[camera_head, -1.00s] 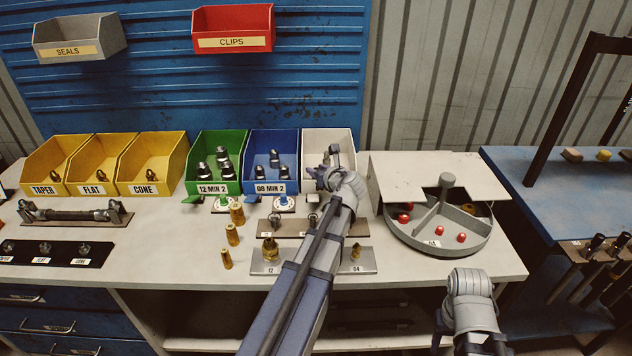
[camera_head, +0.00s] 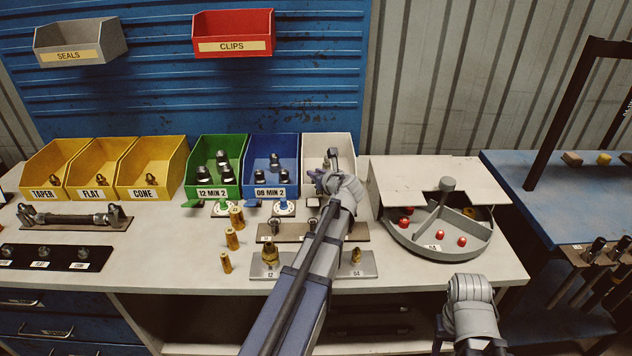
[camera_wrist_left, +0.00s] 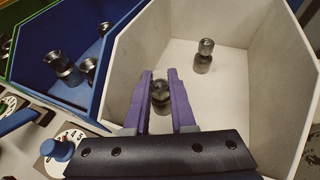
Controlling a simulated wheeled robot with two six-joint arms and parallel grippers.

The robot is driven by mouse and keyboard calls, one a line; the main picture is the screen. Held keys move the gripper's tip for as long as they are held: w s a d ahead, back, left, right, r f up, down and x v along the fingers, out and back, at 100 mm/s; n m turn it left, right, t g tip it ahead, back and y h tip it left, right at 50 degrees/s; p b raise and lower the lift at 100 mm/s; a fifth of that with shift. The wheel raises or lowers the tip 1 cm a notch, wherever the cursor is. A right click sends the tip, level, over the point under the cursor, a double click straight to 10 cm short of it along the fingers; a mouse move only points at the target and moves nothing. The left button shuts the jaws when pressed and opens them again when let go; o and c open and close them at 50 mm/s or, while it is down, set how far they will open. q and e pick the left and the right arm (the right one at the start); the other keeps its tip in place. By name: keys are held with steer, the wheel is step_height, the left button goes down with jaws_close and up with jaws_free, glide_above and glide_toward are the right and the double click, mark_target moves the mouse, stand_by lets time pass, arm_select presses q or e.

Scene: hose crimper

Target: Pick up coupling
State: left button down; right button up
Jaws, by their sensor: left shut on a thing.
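My left gripper (camera_wrist_left: 161,80) reaches into the white bin (camera_wrist_left: 240,110), its two purple fingers shut on a dark metal coupling (camera_wrist_left: 160,97). The coupling stands upright between the fingers, low in the bin; I cannot tell whether it touches the floor. A second coupling (camera_wrist_left: 204,56) stands upright farther back in the same bin, apart from the fingers. In the head view my left gripper (camera_head: 333,160) is at the white bin (camera_head: 316,146), and the wrist hides most of the bin's front.
The blue bin (camera_head: 272,150) with several couplings stands directly left, then the green bin (camera_head: 207,148). Brass fittings (camera_head: 232,239) and a plate with fittings (camera_head: 320,266) lie in front. A round divided tray (camera_head: 440,250) with red pieces is at the right.

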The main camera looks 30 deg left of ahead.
arm_select(q)
steer(key=shift+r, duration=0.15)
step_height(320, 180, up, 10)
steer(key=p, duration=1)
steer(key=shift+f, duration=0.2)
